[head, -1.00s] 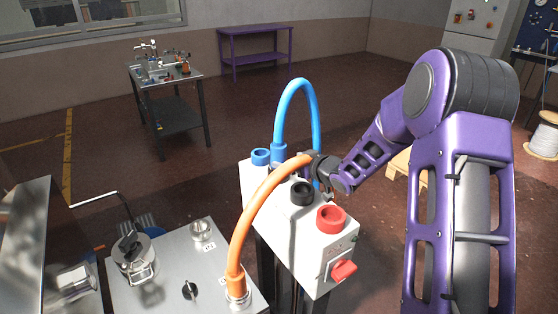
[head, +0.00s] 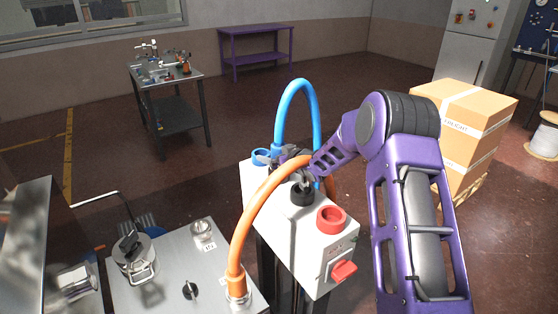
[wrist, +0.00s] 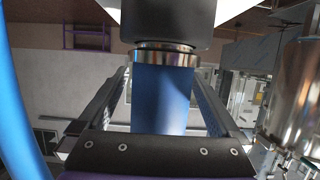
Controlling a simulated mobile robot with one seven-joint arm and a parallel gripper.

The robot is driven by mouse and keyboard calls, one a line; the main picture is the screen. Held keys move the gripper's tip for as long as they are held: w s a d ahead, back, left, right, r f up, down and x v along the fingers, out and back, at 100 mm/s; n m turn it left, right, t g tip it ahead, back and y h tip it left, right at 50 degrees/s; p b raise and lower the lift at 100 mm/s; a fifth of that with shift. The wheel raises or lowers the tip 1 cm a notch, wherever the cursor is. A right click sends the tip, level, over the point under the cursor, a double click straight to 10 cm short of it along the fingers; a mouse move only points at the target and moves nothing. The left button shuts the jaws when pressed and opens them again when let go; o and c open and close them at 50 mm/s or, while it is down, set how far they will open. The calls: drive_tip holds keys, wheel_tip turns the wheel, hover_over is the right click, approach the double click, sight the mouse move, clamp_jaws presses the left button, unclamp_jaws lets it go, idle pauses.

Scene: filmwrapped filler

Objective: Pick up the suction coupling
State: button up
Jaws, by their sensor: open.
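My gripper (head: 275,158) reaches left over the white box and is open. In the wrist view, a blue cylindrical body with a metal collar (wrist: 165,56) stands between its two spread fingers; it looks like the coupling, but no label shows. A dark block sits against the collar. Contact with the fingers cannot be told.
The white box (head: 316,252) carries a black socket (head: 302,194), a red socket (head: 331,219) and a red knob (head: 344,271). A steel machine top (head: 165,285) stands left. Cartons (head: 470,125) stand behind my arm. A blurred metal cylinder (wrist: 300,90) is close on the right in the wrist view.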

clamp_jaws()
idle(0.4)
drive_tip(key=shift+r, duration=0.2)
